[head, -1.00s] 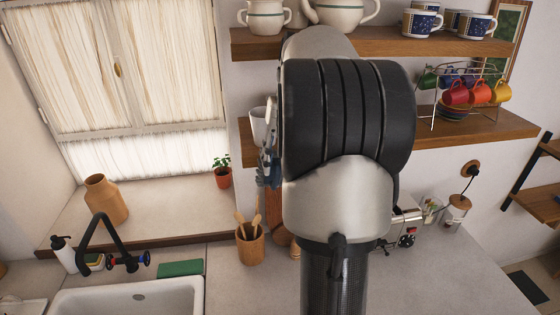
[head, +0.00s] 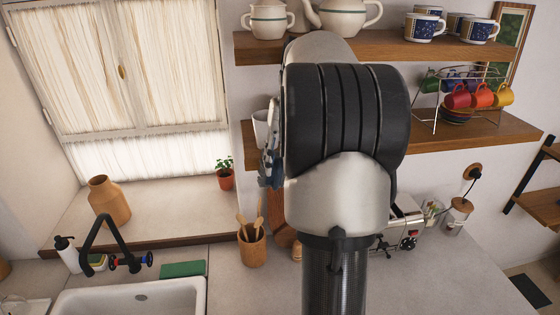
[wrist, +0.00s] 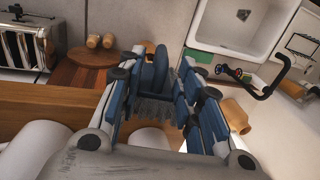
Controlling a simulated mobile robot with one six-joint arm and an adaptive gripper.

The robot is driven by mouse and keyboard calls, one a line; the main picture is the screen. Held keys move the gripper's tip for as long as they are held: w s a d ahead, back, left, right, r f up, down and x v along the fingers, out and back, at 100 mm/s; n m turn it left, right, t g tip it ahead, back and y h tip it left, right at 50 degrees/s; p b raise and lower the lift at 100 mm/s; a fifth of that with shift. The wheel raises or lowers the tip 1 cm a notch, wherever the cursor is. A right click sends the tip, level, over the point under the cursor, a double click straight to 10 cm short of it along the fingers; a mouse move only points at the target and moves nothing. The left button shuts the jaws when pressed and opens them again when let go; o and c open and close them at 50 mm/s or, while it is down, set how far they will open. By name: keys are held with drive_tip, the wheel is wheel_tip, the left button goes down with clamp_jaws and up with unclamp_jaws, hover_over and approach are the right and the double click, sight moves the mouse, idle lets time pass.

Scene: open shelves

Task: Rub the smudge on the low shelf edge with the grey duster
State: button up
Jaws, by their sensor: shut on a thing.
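My gripper (wrist: 158,88) is shut on the grey duster (wrist: 155,109), whose grey bristles show between the blue fingers in the wrist view. In the head view my arm covers most of the gripper (head: 270,165); only a blue-grey sliver shows, and the duster cannot be made out. The low shelf (head: 470,137) is the lower wooden board on the wall, partly hidden by my arm. It also shows as a wooden band (wrist: 45,105) at the left of the wrist view, beside the gripper. I cannot tell whether the duster touches it. I cannot make out the smudge.
Coloured cups on a wire rack (head: 462,100) stand on the low shelf. The upper shelf (head: 440,48) holds a teapot (head: 343,14) and patterned mugs. Below are a utensil pot (head: 252,247), a toaster (head: 402,228) and a sink (head: 130,297) with a black tap.

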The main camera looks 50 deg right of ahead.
drive_tip(key=shift+w+d+p, duration=0.5)
drive_tip(key=shift+w+p, duration=0.1)
drive_tip(key=shift+p, duration=0.15)
drive_tip(key=shift+d, duration=0.1)
drive_tip(key=s+d+p, duration=0.2)
drive_tip(key=s+d, duration=0.3)
drive_tip(key=shift+d+p, duration=0.35)
drive_tip(key=shift+p, duration=0.05)
idle(0.4)
drive_tip(key=shift+w, duration=0.1)
drive_tip(key=shift+w+a, duration=1.25)
drive_tip(key=shift+a, duration=0.2)
drive_tip(key=shift+w+a, duration=1.2)
drive_tip(key=shift+a, duration=0.25)
drive_tip(key=shift+s, duration=0.1)
